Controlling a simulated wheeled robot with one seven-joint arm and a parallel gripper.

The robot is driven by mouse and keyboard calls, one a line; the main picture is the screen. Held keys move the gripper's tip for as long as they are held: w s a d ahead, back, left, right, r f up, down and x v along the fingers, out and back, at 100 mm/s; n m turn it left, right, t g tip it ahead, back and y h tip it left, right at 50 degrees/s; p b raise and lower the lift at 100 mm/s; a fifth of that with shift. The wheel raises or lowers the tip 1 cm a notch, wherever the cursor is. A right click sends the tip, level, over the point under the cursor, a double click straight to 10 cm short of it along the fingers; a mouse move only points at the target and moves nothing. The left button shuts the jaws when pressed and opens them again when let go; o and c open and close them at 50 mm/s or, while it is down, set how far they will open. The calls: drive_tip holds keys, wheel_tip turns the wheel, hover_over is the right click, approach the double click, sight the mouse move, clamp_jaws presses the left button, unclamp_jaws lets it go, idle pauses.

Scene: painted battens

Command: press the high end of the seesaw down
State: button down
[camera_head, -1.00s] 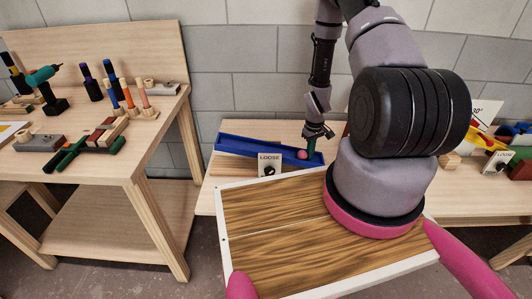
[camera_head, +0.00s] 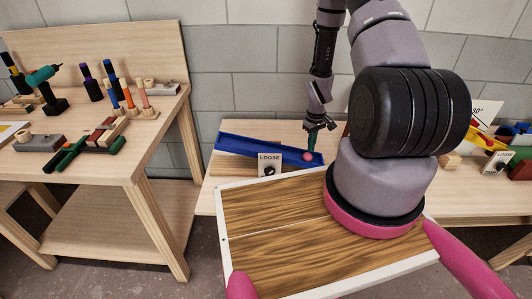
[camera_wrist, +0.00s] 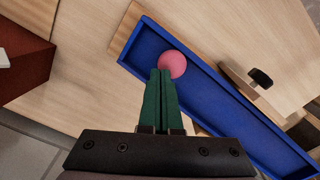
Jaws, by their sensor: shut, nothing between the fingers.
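The seesaw is a long blue trough (camera_head: 250,147) on the far bench. It slopes down to the right in the head view, so its left end looks higher. A pink ball (camera_head: 308,156) lies in the trough near its right end. My gripper (camera_head: 311,147) is shut and empty, pointing down over that right end, just beside the ball. In the wrist view, the green fingertips (camera_wrist: 163,72) overlap the edge of the ball (camera_wrist: 173,65); contact is unclear. The blue trough (camera_wrist: 225,108) runs away to the lower right there.
A block labelled LOOSE with a black knob (camera_head: 269,166) stands at the trough's near side. A wooden block (camera_head: 450,160) and a second labelled block (camera_head: 496,163) are to the right. The left workbench (camera_head: 130,155) holds tools. A brick wall rises behind.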

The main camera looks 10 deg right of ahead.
wheel_tip(320, 180, up, 8)
drive_tip(key=shift+r, duration=0.15)
idle(1.0)
idle(0.3)
drive_tip(key=s+a+r+m+t, duration=0.1)
drive_tip(key=a+r+m+t, duration=0.15)
drive_tip(key=r, duration=1.25)
drive_tip(key=a+r+m+t, duration=0.1)
drive_tip(key=a+r, duration=0.2)
drive_tip(key=r, duration=1.1)
drive_tip(key=s+a+r+m+t+y, duration=0.1)
drive_tip(key=s+a+r, duration=0.3)
drive_tip(key=s+r, duration=0.5)
drive_tip(key=s+a+r+m+t+y, duration=0.1)
drive_tip(key=s+a+r, duration=0.3)
drive_tip(key=s+r, duration=0.5)
drive_tip(key=shift+s+m+t, duration=0.35)
drive_tip(key=shift+m+t, duration=0.4)
drive_tip(key=shift+t, duration=0.1)
drive_tip(key=shift+d, duration=0.1)
idle(0.5)
